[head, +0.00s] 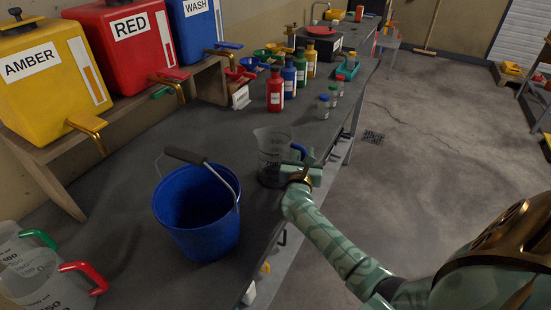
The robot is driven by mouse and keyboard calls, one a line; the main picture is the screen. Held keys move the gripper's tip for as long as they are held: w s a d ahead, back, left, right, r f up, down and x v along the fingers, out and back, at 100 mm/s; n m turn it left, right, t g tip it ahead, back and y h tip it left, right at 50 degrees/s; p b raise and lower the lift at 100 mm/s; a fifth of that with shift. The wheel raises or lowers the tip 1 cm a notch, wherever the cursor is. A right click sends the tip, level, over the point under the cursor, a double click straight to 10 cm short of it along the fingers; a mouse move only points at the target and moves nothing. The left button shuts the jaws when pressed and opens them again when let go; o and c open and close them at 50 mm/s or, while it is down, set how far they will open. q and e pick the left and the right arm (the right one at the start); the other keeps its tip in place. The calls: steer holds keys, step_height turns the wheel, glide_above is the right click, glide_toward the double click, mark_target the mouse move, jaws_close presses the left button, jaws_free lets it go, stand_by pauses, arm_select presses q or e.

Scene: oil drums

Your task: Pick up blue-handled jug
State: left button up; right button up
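The blue-handled jug (271,146) is a clear jug standing upright on the dark bench near its front edge. Its blue handle (299,149) is on the right side. My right gripper (301,173), pale green, is at the handle's lower part, right beside the jug. It hides the lower handle, and I cannot tell whether its fingers are closed on it. My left gripper is not in view.
A blue bucket (197,212) with a raised bail stands close left of the jug. Clear jugs with green and red handles (45,285) are at bottom left. Amber, red and wash drums (128,45) line a shelf. Coloured bottles (275,90) stand behind. Bare bench lies between.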

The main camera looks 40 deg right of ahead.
steer(key=shift+w+d, duration=0.2)
steer(key=shift+s, duration=0.1)
jaws_close()
